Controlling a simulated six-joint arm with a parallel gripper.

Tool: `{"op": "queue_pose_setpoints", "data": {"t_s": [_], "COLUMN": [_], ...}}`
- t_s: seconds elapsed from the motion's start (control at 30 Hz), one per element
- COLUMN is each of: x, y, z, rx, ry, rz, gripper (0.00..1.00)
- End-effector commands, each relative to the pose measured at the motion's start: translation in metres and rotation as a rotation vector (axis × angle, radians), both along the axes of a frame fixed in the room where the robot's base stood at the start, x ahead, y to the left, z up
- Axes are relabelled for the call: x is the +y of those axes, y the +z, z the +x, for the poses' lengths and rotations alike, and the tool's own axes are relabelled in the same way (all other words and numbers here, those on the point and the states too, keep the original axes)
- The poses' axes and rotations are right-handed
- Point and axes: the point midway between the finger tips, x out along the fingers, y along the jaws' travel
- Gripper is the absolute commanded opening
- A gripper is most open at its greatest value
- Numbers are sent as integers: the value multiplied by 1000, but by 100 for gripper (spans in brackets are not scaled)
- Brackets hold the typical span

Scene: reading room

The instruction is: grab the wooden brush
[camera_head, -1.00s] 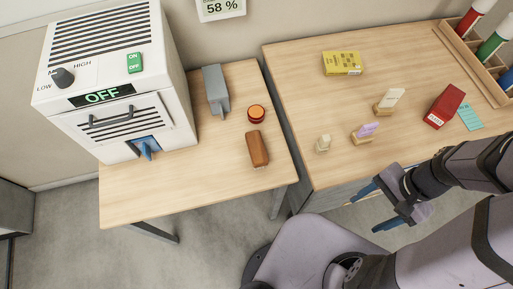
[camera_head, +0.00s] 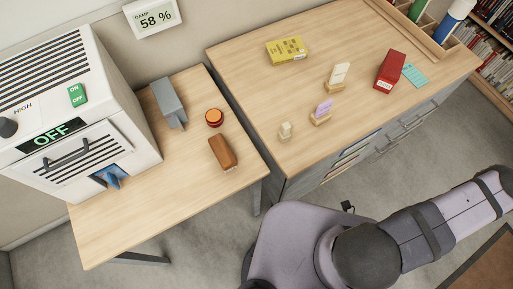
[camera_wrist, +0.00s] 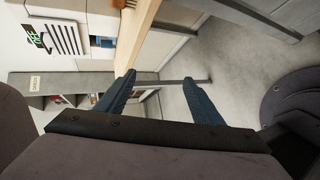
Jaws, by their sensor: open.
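The wooden brush (camera_head: 222,153) is a brown block lying on the left wooden table (camera_head: 150,215), near its right edge, in the head view. In the wrist view, a brown thing at the top edge, by the table edge, looks like the brush (camera_wrist: 130,5), but it is cut off. My gripper (camera_wrist: 157,80) is open and empty, its two blue fingers spread over the floor and table edge, apart from the brush. The gripper is out of the head view, where only my arm shows.
A red-orange button (camera_head: 214,117) and a grey metal block (camera_head: 168,102) stand behind the brush. A white machine (camera_head: 75,110) reading OFF fills the table's left. The right desk (camera_head: 240,60) holds a yellow box (camera_head: 286,50), a red box (camera_head: 390,71) and small stamps (camera_head: 322,113).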

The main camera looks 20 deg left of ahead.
Motion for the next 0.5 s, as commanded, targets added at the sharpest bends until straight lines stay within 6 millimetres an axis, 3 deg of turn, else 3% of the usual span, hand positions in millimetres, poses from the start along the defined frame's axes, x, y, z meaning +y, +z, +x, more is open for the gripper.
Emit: {"op": "queue_pose_setpoints", "data": {"t_s": [0.03,0.17,0.4,0.5], "x": [17,56,117,135], "y": [-4,-3,13,24], "z": [-3,2,34,51], "rx": [114,426,1001,1147], "ry": [-104,-356,-717,-799], "rz": [59,221,586,710], "gripper": [61,61,61,61]}}
